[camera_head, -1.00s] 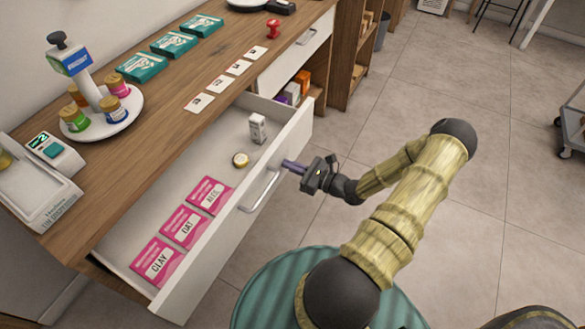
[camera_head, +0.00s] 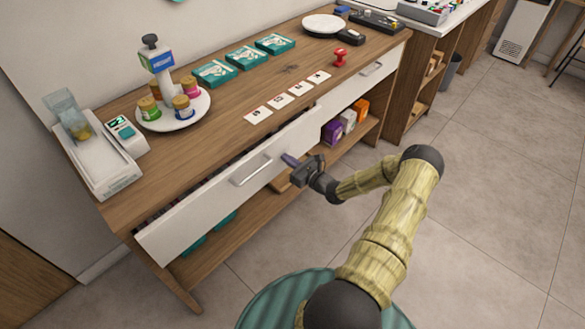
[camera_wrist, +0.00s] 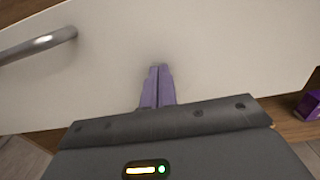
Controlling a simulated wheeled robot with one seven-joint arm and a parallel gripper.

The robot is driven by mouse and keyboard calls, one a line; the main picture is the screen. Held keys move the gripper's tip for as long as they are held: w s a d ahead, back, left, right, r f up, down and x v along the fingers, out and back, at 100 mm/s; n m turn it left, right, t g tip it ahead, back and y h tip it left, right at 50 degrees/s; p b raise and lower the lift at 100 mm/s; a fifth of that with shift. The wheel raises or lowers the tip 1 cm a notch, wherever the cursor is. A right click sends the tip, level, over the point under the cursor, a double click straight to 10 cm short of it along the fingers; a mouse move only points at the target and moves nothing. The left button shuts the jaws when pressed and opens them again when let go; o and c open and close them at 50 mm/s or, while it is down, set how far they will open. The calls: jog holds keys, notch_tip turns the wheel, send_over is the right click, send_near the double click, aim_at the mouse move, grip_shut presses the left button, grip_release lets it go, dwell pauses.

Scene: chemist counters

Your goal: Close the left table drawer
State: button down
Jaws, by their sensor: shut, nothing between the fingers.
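The left table drawer's white front (camera_head: 200,215) stands a little out from the wooden table (camera_head: 225,115), with a narrow dark gap along its top edge. Its metal handle (camera_head: 251,171) is left of my gripper. My gripper (camera_head: 287,159) is shut and empty, its purple fingertips at the right part of the drawer front. In the wrist view the fingertips (camera_wrist: 157,72) point straight at the white front (camera_wrist: 220,50) and appear to touch it. The handle (camera_wrist: 40,45) shows at upper left there. The drawer's contents are mostly hidden.
The right drawer (camera_head: 365,78) looks shut. Coloured boxes (camera_head: 347,121) stand on the open shelf below it. The tabletop holds a round white stand (camera_head: 200,112), teal boxes (camera_head: 245,57), white cards (camera_head: 280,100) and a scale (camera_head: 105,168). The floor at right is clear.

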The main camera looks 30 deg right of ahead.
aim_at(278, 152)
jog(key=x, duration=0.5)
jog(key=shift+w, duration=0.15)
jog(key=shift+w+a+r, duration=0.1)
jog(key=shift+w+r, duration=0.1)
